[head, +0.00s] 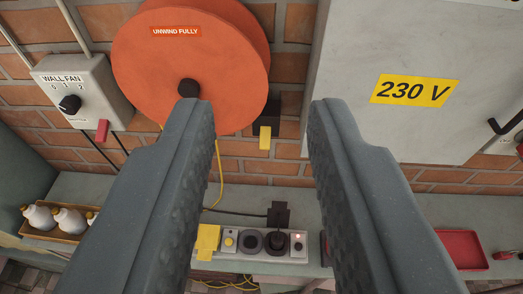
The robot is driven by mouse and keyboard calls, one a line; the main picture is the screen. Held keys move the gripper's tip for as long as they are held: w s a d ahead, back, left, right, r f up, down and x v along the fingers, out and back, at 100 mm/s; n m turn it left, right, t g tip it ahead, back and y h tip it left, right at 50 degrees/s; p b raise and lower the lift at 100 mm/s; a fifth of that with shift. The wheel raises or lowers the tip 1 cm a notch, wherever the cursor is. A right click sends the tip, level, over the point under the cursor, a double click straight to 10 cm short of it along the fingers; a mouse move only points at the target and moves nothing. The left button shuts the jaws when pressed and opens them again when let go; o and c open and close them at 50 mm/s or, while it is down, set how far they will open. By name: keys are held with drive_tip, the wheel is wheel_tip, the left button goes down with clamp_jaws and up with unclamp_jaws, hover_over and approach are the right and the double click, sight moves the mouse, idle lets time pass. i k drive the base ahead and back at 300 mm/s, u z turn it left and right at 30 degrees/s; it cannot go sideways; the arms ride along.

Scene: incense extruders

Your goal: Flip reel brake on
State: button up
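The orange cable reel (150,75) hangs on the brick wall at upper centre-left, with an "UNWIND FULLY" label and a dark hub. At its lower right a yellow lever (265,138) sticks down from a dark block (290,108) on the wall; it looks like the reel brake, though no label for it shows. My gripper (257,103) is open and empty, its two grey fingers wide apart. The lever shows in the gap between the fingers, and the left fingertip overlaps the reel in the picture. The depth between fingers and lever is unclear.
A grey "230 V" cabinet (350,60) stands right of the gap. A wall fan switch box (85,85) is at left. Below, a power strip (255,259) with a plug, a tray of white bottles (68,218) and a red tray (463,248) sit on the bench.

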sight(266, 133)
drive_tip(key=z, duration=1.8)
drive_tip(key=k, duration=1.2)
drive_tip(key=u, duration=1.6)
drive_tip(key=i, duration=1)
